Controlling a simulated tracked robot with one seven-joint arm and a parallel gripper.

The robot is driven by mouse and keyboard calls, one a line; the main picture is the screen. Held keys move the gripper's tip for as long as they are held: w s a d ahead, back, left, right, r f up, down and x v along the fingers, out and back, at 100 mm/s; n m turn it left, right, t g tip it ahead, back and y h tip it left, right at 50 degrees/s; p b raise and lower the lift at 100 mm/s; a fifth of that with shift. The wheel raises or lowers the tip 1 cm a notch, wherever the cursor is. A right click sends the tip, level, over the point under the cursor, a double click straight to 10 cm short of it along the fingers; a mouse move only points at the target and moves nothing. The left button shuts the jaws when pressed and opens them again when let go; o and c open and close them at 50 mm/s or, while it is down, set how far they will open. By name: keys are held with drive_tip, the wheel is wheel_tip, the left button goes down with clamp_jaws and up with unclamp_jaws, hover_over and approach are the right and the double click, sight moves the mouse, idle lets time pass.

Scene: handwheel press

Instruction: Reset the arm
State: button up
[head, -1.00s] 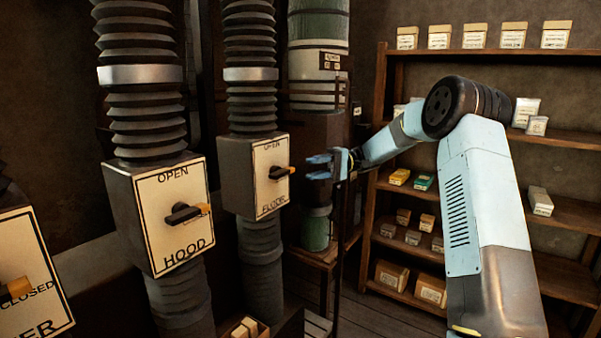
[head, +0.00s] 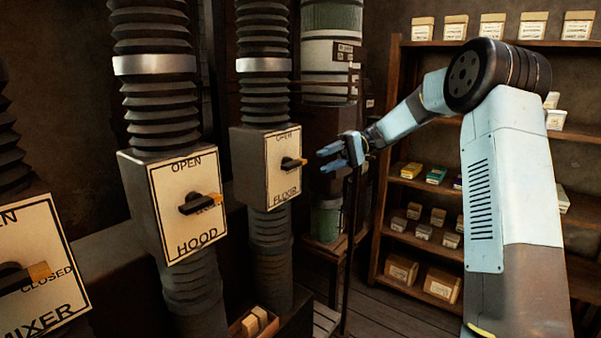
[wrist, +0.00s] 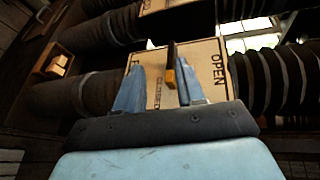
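My gripper (head: 338,152) is open and empty in the head view, with its blue fingers apart. That handle points right. In the wrist view the two fingers (wrist: 160,88) are spread in front of a valve panel (wrist: 207,62), whose dark handle with an orange tip (wrist: 172,68) shows between them. My arm is bent at the elbow, reaching left from the right side.
The hood valve box (head: 187,208) and the mixer valve box (head: 40,265) stand further left, both handles pointing right. Ribbed pipes run above and below the boxes. A wooden shelf (head: 395,150) with several small boxes stands behind my arm. A small crate (head: 250,325) sits low in front.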

drive_tip(key=s+d+r+m+t+h, duration=0.1)
drive_tip(key=s+t+h, duration=0.25)
drive_tip(key=s, duration=0.45)
drive_tip(key=s+d+r+m+t+h, duration=0.15)
drive_tip(key=s+h, duration=0.25)
drive_tip(key=s, duration=0.4)
drive_tip(key=s+d+f+m+t+h, duration=0.1)
drive_tip(key=s+d+t+h, duration=0.2)
drive_tip(key=s, duration=0.7)
drive_tip(key=s+d+f+m+t+h, duration=0.1)
drive_tip(key=s+d+f+t+h, duration=0.1)
drive_tip(key=s+d+t, duration=0.3)
drive_tip(key=shift+s+d+f+h, duration=0.2)
drive_tip(key=shift+s+d+h, duration=0.25)
drive_tip(key=shift+s+d, duration=1.7)
drive_tip(key=shift+s+a, duration=0.45)
